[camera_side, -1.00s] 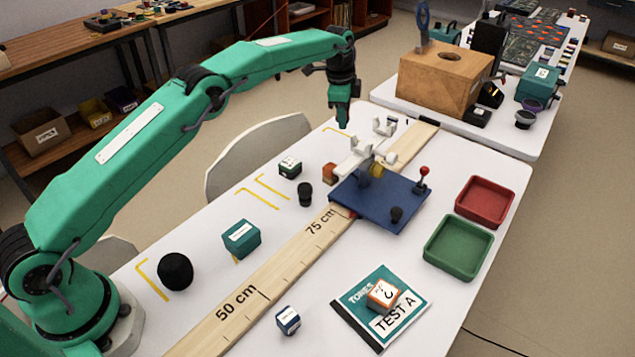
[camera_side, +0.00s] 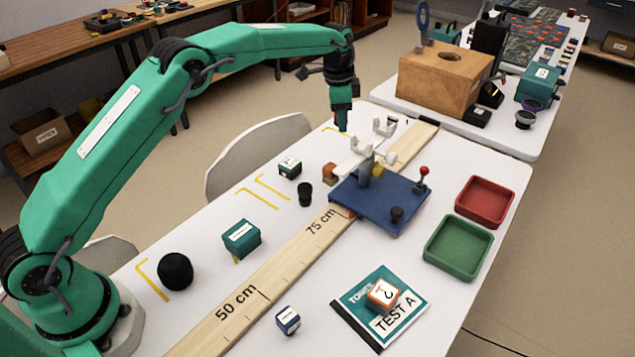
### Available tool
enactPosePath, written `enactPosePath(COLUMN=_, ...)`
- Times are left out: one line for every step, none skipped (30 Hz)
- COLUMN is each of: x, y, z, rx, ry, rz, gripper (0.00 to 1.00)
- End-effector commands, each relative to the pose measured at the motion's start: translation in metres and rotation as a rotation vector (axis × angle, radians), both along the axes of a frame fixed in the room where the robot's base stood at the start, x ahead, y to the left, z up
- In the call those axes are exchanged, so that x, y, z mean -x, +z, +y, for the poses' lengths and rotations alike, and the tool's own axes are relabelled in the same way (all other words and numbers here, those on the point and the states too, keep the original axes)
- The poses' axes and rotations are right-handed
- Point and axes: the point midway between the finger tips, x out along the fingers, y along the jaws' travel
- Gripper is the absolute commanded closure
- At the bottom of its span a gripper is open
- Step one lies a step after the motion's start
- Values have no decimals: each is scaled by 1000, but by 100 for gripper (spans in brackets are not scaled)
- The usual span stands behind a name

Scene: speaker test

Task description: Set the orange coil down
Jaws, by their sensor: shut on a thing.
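My gripper (camera_side: 342,122) is at the end of the green arm, pointing down above the far left edge of the white table. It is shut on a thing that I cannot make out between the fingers. I cannot identify the orange coil for certain. A small orange-brown piece (camera_side: 329,174) sits by the left corner of the blue board (camera_side: 372,206), below and apart from my gripper. An orange and white block (camera_side: 383,294) marked with a question mark lies on the teal TEST A booklet (camera_side: 352,317), far from my gripper.
A wooden rule (camera_side: 283,271) runs along the table, partly under the blue board with white cradles (camera_side: 384,127). Red (camera_side: 485,202) and green (camera_side: 458,247) trays stand at right. A teal box (camera_side: 241,238), black ball (camera_side: 175,271) and black knob (camera_side: 305,193) stand left of the rule.

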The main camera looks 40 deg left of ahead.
Motion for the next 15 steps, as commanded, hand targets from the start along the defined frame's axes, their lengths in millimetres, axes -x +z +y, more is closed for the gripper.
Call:
enactPosePath(x=6, y=4, z=-3, rx=4, ry=25, rz=1, gripper=92)
enactPosePath(x=10, y=4, z=-4, rx=7, ry=41, rz=4, gripper=92)
enactPosePath(x=15, y=6, z=-6, rx=10, ry=62, rz=5, gripper=92)
enactPosePath(x=18, y=6, z=-7, rx=12, ry=79, rz=7, gripper=92)
enactPosePath(x=22, y=8, z=-8, rx=15, ry=96, rz=8, gripper=92)
enactPosePath(x=27, y=8, z=-9, rx=18, ry=117, rz=10, gripper=92)
enactPosePath(x=31, y=9, z=-10, rx=21, ry=133, rz=12, gripper=92)
enactPosePath(x=35, y=10, z=-11, rx=24, ry=151, rz=14, gripper=92)
enactPosePath(x=40, y=11, z=-13, rx=27, ry=172, rz=14, gripper=92)
enactPosePath(x=44, y=12, z=-14, rx=30, ry=188, rz=16, gripper=92)
enactPosePath(x=49, y=12, z=-15, rx=31, ry=205, rz=19, gripper=92)
enactPosePath(x=54, y=13, z=-16, rx=34, ry=226, rz=20, gripper=92)
enactPosePath(x=58, y=14, z=-17, rx=36, ry=242, rz=20, gripper=92)
enactPosePath(x=63, y=14, z=-18, rx=39, ry=259, rz=22, gripper=92)
enactPosePath(x=69, y=15, z=-19, rx=42, ry=281, rz=25, gripper=92)
